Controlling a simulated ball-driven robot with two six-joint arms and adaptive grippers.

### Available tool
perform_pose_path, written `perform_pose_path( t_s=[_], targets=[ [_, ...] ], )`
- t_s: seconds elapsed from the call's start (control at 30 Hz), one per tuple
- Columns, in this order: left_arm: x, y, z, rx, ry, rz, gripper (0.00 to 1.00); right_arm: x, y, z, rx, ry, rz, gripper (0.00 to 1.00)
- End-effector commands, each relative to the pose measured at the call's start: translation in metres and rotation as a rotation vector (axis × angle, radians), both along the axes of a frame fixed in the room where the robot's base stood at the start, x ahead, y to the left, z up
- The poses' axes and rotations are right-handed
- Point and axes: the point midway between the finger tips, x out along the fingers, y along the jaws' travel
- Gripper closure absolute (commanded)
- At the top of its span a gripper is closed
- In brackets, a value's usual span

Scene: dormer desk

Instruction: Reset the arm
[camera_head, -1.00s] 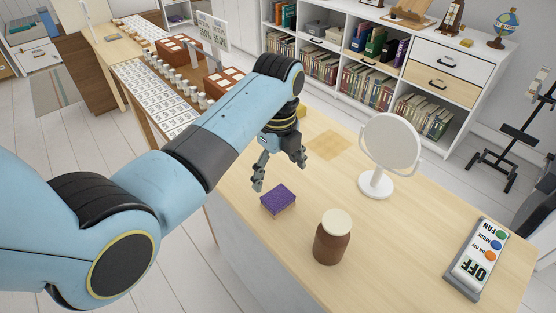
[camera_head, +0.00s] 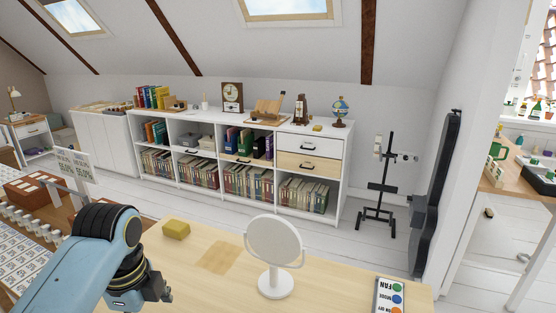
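My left arm (camera_head: 88,265) is blue and black and comes in from the lower left over the desk. My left gripper (camera_head: 152,290) shows only in part at the bottom edge of the head view, above the wooden desk (camera_head: 205,290). My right arm and gripper are not in view.
A yellow block (camera_head: 176,229) lies at the desk's far edge. A white shelf (camera_head: 345,165) and a black easel (camera_head: 381,190) stand behind.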

Motion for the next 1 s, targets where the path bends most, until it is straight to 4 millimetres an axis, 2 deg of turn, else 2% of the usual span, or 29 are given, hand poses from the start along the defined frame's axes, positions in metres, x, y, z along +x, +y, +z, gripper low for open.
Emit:
perform_pose_path(
  t_s=[0.03,0.1,0.2,0.3,0.5,0.8,1.0],
  targets=[
    [-0.025,0.008,-0.002,0.003,-0.023,0.141,0.1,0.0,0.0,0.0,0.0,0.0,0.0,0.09],
    [-0.055,0.016,0.002,-0.006,-0.073,0.37,0.1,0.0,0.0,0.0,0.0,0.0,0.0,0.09],
    [-0.089,0.022,0.013,-0.032,-0.133,0.635,0.1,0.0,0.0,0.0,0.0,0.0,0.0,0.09],
    [-0.115,0.026,0.025,-0.061,-0.174,0.828,0.1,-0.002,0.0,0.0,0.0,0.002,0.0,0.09],
    [-0.152,0.028,0.049,-0.125,-0.233,1.109,0.1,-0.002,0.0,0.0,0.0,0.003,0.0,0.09],
    [-0.195,0.026,0.087,-0.231,-0.284,1.436,0.1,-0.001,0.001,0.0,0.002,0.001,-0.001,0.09],
    [-0.183,0.03,0.021,-0.215,-0.267,1.446,0.1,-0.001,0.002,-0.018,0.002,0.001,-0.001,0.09]
  ],
)
